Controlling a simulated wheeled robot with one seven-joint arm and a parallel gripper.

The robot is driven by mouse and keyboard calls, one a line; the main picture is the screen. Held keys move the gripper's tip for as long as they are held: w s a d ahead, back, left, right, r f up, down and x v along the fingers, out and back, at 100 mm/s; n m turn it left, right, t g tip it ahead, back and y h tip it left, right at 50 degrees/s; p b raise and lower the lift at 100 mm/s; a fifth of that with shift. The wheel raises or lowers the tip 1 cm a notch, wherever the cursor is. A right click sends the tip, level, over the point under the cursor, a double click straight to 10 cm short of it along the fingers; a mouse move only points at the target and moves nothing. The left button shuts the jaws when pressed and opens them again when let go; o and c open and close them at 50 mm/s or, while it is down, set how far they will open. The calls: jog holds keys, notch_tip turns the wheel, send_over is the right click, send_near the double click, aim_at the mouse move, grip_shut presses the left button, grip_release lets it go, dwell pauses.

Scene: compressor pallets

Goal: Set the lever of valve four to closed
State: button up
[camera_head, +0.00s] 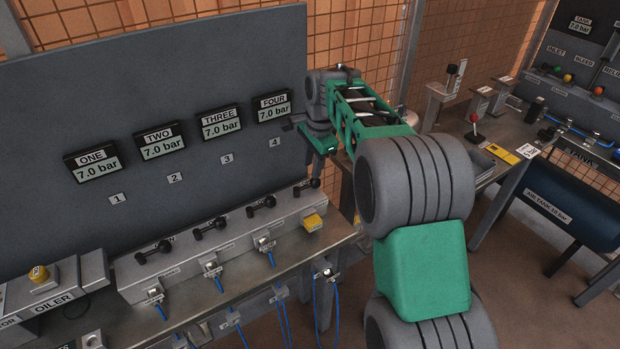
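Valve four's small black lever (307,185) is at the right end of the grey valve manifold (225,238). It looks close to in line with the other levers, but its exact angle is too small to tell. The display marked FOUR (273,107) on the panel reads 7.0 bar, above a small tag 4 (275,142). My gripper (319,174) hangs from the arm just above and slightly right of valve four's lever. Its fingers are small and partly hidden, so I cannot tell whether they are open or touch the lever.
Three similar levers (262,204) sit to the left on the manifold. The dark panel (60,120) rises behind. Another bench with a red-knobbed lever (474,118) stands right.

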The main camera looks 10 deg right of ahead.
aim_at(307, 187)
jog(key=f, duration=0.4)
jog(key=w+f, duration=0.1)
jog(key=f, duration=0.1)
jog(key=shift+w+a+f+p, duration=0.1)
jog(key=shift+a+f+p, duration=0.1)
jog(key=shift+f+p, duration=0.15)
grip_shut()
